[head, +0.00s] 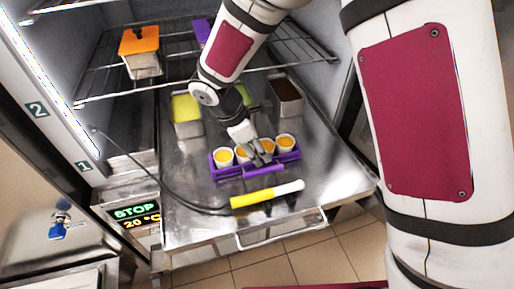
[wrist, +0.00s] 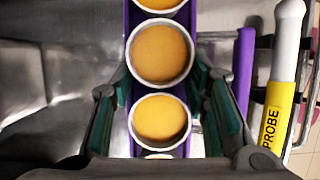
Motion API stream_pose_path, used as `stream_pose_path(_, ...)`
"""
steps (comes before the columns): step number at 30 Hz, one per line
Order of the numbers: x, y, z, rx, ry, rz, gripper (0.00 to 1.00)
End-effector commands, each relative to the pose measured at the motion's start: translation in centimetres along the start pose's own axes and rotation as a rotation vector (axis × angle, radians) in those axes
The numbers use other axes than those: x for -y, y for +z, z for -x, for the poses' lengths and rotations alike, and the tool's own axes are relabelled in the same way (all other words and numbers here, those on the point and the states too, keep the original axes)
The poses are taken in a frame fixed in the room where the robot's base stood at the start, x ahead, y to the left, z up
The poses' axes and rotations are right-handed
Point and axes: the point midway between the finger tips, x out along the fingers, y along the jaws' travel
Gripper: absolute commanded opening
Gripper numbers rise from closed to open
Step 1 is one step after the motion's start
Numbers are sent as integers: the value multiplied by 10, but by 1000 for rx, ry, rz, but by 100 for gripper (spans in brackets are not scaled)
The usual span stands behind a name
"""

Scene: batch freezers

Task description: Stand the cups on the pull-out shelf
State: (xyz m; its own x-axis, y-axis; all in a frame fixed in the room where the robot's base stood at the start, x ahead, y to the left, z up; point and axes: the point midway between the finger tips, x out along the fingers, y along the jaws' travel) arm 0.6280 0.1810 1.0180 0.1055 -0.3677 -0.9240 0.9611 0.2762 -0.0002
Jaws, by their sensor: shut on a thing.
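A purple carrier (head: 233,173) holds several white cups in a row with orange contents, such as the leftmost cup (head: 223,157) and the right-end cup (head: 285,143). The cups are upright. My gripper (head: 257,158) reaches down at the middle of the row and is shut across the carrier. In the wrist view my gripper (wrist: 165,100) has a finger on each side of the carrier and one cup (wrist: 159,118); another cup (wrist: 160,52) is just beyond. The carrier is over the steel pull-out shelf (head: 195,220); whether it touches is unclear. My fingers hide part of the row.
A yellow probe (head: 252,198) with a white end lies in front of the carrier, with a cable running left. Behind stand a yellow-filled pan (head: 186,113) and a dark-filled pan (head: 286,98). An orange-lidded container (head: 140,50) is on the wire rack above. The shelf's front left is clear.

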Motion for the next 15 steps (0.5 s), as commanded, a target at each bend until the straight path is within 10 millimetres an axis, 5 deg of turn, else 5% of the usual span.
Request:
stream_pose_path(6,-1,-1,-3,1,0,0,0)
stream_pose_path(7,0,-1,-3,0,0,0,49)
stream_pose_path(9,0,-1,-2,0,0,0,62)
stream_pose_path(15,0,-1,-2,0,0,0,62)
